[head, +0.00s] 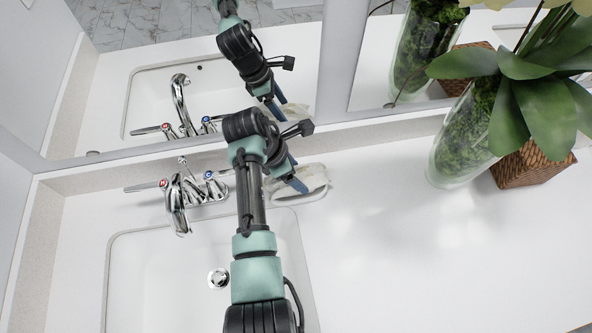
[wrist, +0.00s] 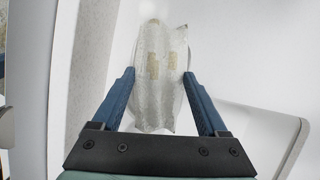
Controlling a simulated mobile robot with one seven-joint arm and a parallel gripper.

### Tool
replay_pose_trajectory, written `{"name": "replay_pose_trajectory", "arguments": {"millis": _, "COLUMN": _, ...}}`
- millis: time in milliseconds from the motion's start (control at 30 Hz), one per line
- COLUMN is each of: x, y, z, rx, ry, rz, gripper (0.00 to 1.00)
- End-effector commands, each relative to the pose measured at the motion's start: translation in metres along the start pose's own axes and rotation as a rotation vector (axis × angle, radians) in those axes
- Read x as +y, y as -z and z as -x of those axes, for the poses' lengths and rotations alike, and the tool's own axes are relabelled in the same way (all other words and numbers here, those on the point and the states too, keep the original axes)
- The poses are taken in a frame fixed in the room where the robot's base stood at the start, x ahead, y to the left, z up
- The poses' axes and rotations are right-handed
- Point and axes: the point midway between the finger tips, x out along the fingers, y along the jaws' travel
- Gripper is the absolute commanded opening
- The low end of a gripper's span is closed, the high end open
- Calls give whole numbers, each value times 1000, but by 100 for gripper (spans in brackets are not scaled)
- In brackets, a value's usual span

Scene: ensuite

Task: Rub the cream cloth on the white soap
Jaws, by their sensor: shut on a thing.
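My gripper (head: 297,184) is over the counter to the right of the faucet. In the wrist view its two blue fingers (wrist: 159,74) stand on either side of the pale cream cloth (wrist: 158,105), holding it between them. The cloth looks crumpled, with tan patches on its upper part. In the head view the cloth (head: 314,176) lies around the fingertips, at a pale dish-like shape on the counter. I cannot make out the white soap as a separate thing; the cloth or gripper may hide it.
The sink basin (head: 150,262) and chrome faucet (head: 177,205) are at left. A glass vase with moss (head: 462,140) and a wicker pot (head: 533,164) stand at right. A mirror backs the counter. The counter's right front is clear.

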Motion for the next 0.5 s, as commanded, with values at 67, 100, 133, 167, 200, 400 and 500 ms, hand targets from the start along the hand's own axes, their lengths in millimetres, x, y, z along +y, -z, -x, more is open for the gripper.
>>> {"name": "replay_pose_trajectory", "arguments": {"millis": 67, "x": 0, "y": -3, "z": 7, "rx": 0, "ry": 0, "rz": 0, "gripper": 32}}
{"name": "replay_pose_trajectory", "arguments": {"millis": 100, "x": 0, "y": -5, "z": 10, "rx": -1, "ry": 0, "rz": -1, "gripper": 32}}
{"name": "replay_pose_trajectory", "arguments": {"millis": 133, "x": 0, "y": -6, "z": 13, "rx": -1, "ry": 0, "rz": -1, "gripper": 32}}
{"name": "replay_pose_trajectory", "arguments": {"millis": 167, "x": 0, "y": -7, "z": 15, "rx": -1, "ry": 0, "rz": -1, "gripper": 32}}
{"name": "replay_pose_trajectory", "arguments": {"millis": 200, "x": 0, "y": -8, "z": 18, "rx": -1, "ry": 0, "rz": -1, "gripper": 32}}
{"name": "replay_pose_trajectory", "arguments": {"millis": 400, "x": 0, "y": -14, "z": 31, "rx": -1, "ry": -1, "rz": -1, "gripper": 32}}
{"name": "replay_pose_trajectory", "arguments": {"millis": 500, "x": 0, "y": -16, "z": 38, "rx": -1, "ry": -2, "rz": -1, "gripper": 32}}
